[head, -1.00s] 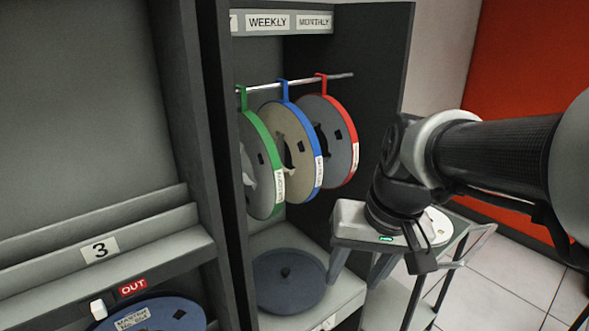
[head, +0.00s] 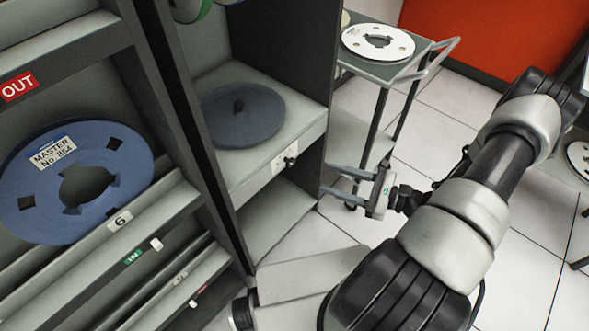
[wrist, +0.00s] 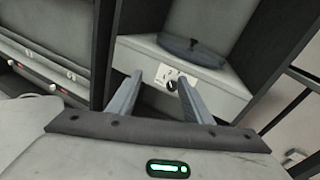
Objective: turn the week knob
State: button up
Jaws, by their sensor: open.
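The week knob (head: 291,161) is a small dark knob on a white marked plate (head: 278,165), on the front edge of the cabinet shelf. In the wrist view the knob (wrist: 172,86) shows between my two fingers, closer to the right one, with its plate (wrist: 165,76) behind it. My gripper (head: 327,179) is open and empty, to the right of the knob and a little lower in the head view. A gap shows between fingertips and knob. The wrist view also shows the spread fingers (wrist: 160,80). The plate's markings are too small to read.
A dark blue disc (head: 242,115) lies on the shelf above the knob. A rack with a blue master reel (head: 40,195) stands at left. A cart (head: 405,68) with a white reel stands behind my gripper.

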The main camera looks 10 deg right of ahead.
aim_at(292, 163)
notch_tip(292, 163, down, 8)
jog(key=d+m+t+h+b, duration=0.1)
jog(key=d+m+t+h, duration=0.15)
jog(key=m+t, duration=0.2)
jog(key=shift+m, duration=0.45)
jog(key=x, duration=0.5)
jog(key=b+x, duration=0.1)
jog(key=x, duration=0.5)
jog(key=b+x, duration=0.1)
jog(key=x, duration=0.5)
jog(key=shift+s+a+f, duration=0.15)
jog(key=shift+s+a, duration=0.1)
jog(key=shift+a, duration=0.15)
jog(key=c, duration=1)
